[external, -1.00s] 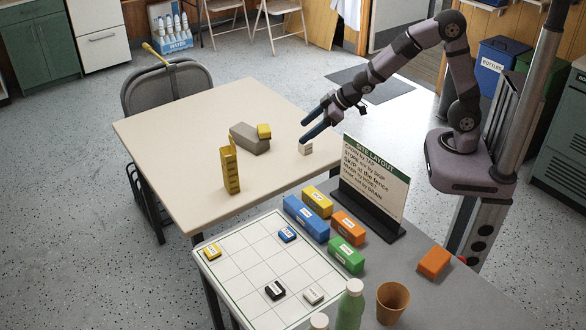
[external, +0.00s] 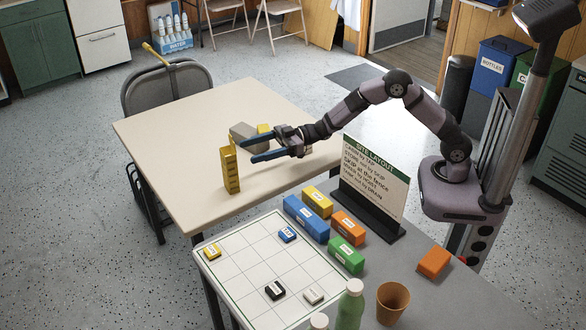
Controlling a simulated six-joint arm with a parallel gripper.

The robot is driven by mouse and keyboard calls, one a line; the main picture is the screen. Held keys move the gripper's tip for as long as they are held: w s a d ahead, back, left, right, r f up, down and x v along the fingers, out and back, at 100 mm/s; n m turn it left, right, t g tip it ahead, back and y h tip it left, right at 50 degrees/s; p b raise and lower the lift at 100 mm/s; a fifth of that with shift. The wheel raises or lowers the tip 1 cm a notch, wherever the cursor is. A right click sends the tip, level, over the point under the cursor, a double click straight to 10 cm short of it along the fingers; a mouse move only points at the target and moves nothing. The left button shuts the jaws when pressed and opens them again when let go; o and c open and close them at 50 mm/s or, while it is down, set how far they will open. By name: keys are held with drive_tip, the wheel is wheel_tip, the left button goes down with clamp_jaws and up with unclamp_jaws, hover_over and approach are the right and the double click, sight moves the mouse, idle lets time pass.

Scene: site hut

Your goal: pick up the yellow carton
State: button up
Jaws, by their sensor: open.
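A tall, narrow yellow block (external: 231,171) stands upright on the beige table; it is the likeliest yellow carton, though I cannot read any label on it. My gripper (external: 248,152) is open and empty, with its two blue fingers pointing left toward the upper part of this block. The fingertips appear just short of it on its right; I cannot tell their exact height or depth. Another yellow block (external: 317,202) lies on the grey table.
The beige table (external: 190,120) is mostly clear. The grey table in front holds a gridded board (external: 262,262), blue (external: 306,218), orange (external: 348,228) and green (external: 346,254) blocks, an upright sign (external: 372,178), bottles and a brown cup (external: 392,302). A chair stands behind the beige table.

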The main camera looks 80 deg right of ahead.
sight(234, 156)
drive_tip(key=shift+x, duration=0.8)
drive_tip(key=shift+w+f, duration=0.1)
drive_tip(key=shift+f, duration=0.05)
drive_tip(key=shift+f+p+x, duration=0.15)
drive_tip(key=shift+x, duration=1.1)
drive_tip(key=shift+f+p+x, duration=0.1)
drive_tip(key=shift+p+x, duration=0.05)
drive_tip(key=shift+x, duration=1.1)
drive_tip(key=shift+w+d, duration=0.15)
drive_tip(key=shift+d, duration=0.05)
drive_tip(key=shift+r, duration=0.1)
clamp_jaws()
drive_tip(key=shift+r, duration=0.1)
